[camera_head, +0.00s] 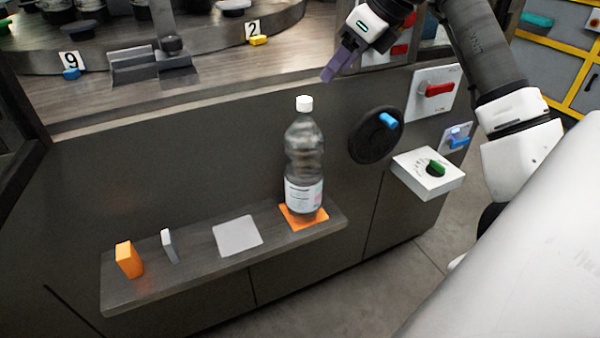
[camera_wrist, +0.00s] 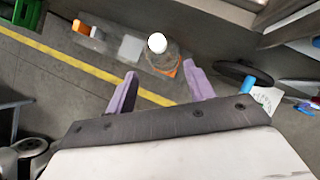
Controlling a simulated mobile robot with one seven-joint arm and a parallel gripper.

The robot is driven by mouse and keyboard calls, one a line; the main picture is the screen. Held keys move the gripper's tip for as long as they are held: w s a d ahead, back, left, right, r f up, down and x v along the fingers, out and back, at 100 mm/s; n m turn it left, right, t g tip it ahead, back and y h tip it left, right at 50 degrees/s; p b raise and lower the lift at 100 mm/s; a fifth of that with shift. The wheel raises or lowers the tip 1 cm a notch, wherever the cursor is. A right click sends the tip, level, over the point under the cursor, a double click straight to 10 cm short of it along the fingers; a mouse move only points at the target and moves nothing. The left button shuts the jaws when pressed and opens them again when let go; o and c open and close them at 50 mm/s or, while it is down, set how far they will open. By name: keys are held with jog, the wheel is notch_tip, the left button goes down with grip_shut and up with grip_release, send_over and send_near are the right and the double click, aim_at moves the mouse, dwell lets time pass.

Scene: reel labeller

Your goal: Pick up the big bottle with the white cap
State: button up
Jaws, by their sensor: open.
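The big clear bottle (camera_head: 304,160) with a white cap (camera_head: 304,103) stands upright on an orange square (camera_head: 300,222) at the right end of a narrow dark shelf (camera_head: 180,280). My gripper (camera_head: 330,73) is above and to the right of the cap in the head view, apart from it. In the wrist view the two purple fingers are spread and empty (camera_wrist: 160,85), and the bottle's white cap (camera_wrist: 157,43) lies beyond the fingertips, between their directions. The bottle's body is seen from above there, with its lower part partly hidden.
A grey square (camera_head: 237,236), a small grey block (camera_head: 169,246) and an orange block (camera_head: 129,260) are on the shelf left of the bottle. A black dial with a blue handle (camera_head: 388,121) and a white box with a green knob (camera_head: 436,168) stick out to its right.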

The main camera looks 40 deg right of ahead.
aim_at(309, 100)
jog(key=x, duration=1)
jog(key=shift+w+a+r, duration=0.15)
jog(key=shift+a, duration=0.05)
grip_shut()
dwell(1.0)
jog(key=shift+r, duration=0.2)
